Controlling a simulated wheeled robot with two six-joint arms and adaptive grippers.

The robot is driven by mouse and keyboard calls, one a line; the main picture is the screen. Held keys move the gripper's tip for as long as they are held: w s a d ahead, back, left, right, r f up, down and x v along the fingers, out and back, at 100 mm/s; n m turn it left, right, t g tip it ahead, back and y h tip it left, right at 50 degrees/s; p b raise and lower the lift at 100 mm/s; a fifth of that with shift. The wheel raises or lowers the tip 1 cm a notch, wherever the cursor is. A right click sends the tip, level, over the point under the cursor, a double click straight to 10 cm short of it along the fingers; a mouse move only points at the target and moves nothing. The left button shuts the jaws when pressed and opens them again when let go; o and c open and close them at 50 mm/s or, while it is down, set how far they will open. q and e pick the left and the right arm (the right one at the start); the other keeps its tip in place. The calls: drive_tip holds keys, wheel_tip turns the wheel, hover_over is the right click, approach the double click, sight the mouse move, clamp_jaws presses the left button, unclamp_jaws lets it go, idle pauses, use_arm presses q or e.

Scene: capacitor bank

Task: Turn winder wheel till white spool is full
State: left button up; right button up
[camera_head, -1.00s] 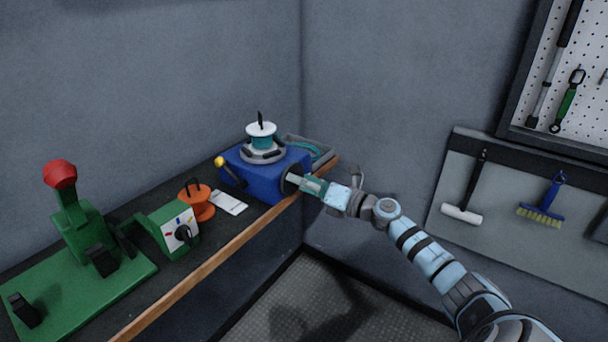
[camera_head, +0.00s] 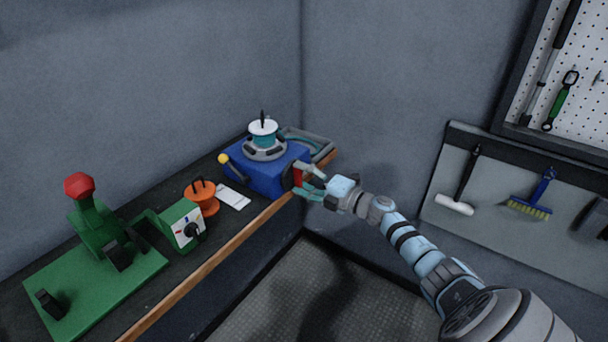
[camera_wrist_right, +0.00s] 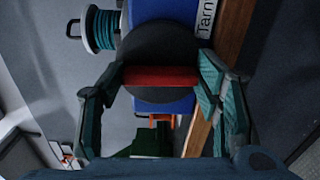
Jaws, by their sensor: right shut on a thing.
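The blue winder (camera_head: 262,178) stands on the bench near the corner. The white spool (camera_head: 263,128), wound with teal wire, sits on top of it. The spool also shows at the upper left in the right wrist view (camera_wrist_right: 101,30). The dark round winder wheel (camera_wrist_right: 158,45) is on the winder's right side and has a red grip bar (camera_wrist_right: 160,76) across it. My right gripper (camera_head: 306,178) is at the wheel, its two teal fingers shut on the ends of the red bar. My left gripper is out of view.
An orange spool (camera_head: 202,198), a white card (camera_head: 233,197), a green box with a dial (camera_head: 180,225) and a green press (camera_head: 95,262) stand left along the bench. A grey tray (camera_head: 312,146) lies behind the winder. The floor in front is clear.

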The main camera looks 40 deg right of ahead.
drive_tip(key=shift+m, duration=0.3)
drive_tip(key=o, duration=1.2)
drive_tip(key=shift+c, duration=0.2)
drive_tip(key=v, duration=1.2)
drive_tip(key=shift+w, duration=0.1)
